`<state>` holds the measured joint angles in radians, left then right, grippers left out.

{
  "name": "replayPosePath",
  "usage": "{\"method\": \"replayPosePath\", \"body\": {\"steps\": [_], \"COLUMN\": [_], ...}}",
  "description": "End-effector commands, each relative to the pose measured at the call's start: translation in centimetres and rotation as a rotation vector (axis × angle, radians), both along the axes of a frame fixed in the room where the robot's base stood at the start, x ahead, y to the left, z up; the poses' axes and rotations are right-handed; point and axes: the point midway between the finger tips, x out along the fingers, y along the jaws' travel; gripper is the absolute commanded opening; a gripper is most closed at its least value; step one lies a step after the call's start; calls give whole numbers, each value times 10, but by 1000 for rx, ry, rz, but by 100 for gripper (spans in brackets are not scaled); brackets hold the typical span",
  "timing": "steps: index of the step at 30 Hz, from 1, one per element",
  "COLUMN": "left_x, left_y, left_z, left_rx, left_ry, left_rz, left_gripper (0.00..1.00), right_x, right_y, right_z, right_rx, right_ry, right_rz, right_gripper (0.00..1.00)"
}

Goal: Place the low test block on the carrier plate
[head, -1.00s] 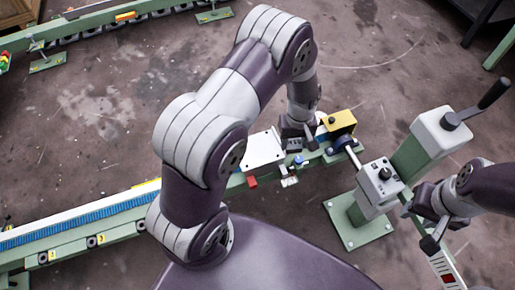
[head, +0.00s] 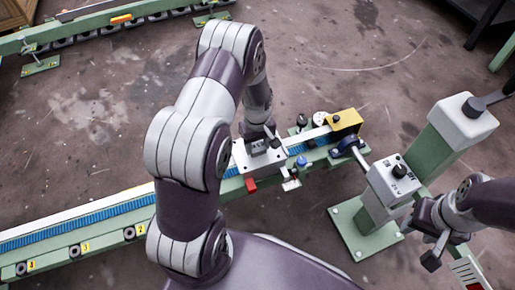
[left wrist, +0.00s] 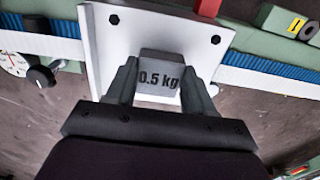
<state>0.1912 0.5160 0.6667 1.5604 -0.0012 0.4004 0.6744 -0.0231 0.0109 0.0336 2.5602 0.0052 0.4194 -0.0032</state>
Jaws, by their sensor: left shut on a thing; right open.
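The low test block (left wrist: 158,76) is grey and marked 0.5 kg. My left gripper (left wrist: 160,66) is shut on it, with one finger on each side. The block also shows in the head view (head: 267,146), partly behind my left arm. I cannot tell whether the block touches the plate. The plate also shows in the head view (head: 240,160). My right gripper (head: 436,248) is open and empty beside the green post at the right.
The blue belt conveyor (head: 110,208) runs from the lower left to a yellow block (head: 345,120) at its right end. A round dial (left wrist: 14,64) and black knob (left wrist: 40,77) stand beside the belt. A post with a crank (head: 460,125) stands at the right.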

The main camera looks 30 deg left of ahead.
Motion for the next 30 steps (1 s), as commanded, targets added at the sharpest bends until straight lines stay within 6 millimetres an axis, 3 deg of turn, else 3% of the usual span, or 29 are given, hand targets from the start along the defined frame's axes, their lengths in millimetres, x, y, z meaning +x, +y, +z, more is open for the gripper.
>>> {"method": "replayPosePath", "body": {"steps": [10, 11, 12, 13, 22, 30], "left_x": [1, 1, 1, 1, 1, 2], "left_y": [0, 0, 0, 0, 0, 0], "left_z": [-3, -3, -3, -3, 0, 71], "left_rx": [0, 0, 0, 0, 0, 1], "left_ry": [-3, -1, -1, -1, -3, -5], "left_rz": [0, 0, 0, 0, 0, 0], "left_gripper": [0, 63, 76, 78, 78, 78], "right_x": [0, 0, 0, 0, 0, 0], "right_y": [0, 0, 0, 0, 0, 0], "right_z": [-1, 0, 0, 0, 1, 49], "right_rx": [0, 0, 0, 0, 0, 0], "right_ry": [-1, -1, -1, -1, -1, -1], "right_rz": [0, 0, 0, 0, 0, 0], "right_gripper": [43, 43, 43, 43, 43, 43]}}
